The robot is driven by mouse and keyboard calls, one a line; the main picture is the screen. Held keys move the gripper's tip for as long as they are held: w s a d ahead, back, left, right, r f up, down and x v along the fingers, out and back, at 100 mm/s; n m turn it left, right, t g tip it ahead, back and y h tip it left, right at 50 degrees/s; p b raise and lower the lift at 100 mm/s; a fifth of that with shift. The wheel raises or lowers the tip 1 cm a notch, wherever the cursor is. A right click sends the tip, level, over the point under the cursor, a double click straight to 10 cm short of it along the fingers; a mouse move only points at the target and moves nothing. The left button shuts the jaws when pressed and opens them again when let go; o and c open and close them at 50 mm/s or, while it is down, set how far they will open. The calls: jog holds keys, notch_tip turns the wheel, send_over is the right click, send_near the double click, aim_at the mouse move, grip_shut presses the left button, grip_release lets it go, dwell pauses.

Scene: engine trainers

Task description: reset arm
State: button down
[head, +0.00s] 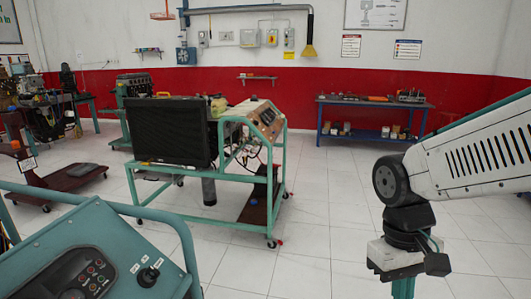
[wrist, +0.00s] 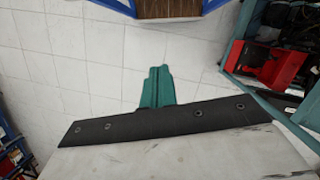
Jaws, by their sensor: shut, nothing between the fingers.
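My arm comes in from the right edge of the head view, and its wrist hangs over the white tiled floor. My gripper (head: 403,288) points down below the wrist, with its teal fingers cut off by the bottom edge of the picture. In the wrist view my gripper (wrist: 156,87) shows as teal fingers pressed together beyond a dark bar. It is shut and empty, with only floor tiles seen around the fingertips. It touches nothing that I can see.
A teal engine-trainer stand (head: 190,193) with a black radiator (head: 170,132) stands mid-room. A teal control console (head: 100,262) is close at the lower left. A blue workbench (head: 362,122) stands by the red-and-white back wall. Open floor (head: 325,215) lies between the stand and my arm.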

jog(key=s+d+r+m+t, duration=0.2)
jog(key=s+d+r+t, duration=0.1)
jog(key=s+r, duration=0.4)
jog(key=shift+d+t+y, duration=0.3)
jog(key=shift+t+y, duration=0.1)
jog(key=shift+t, duration=0.1)
jog(key=shift+s, duration=0.1)
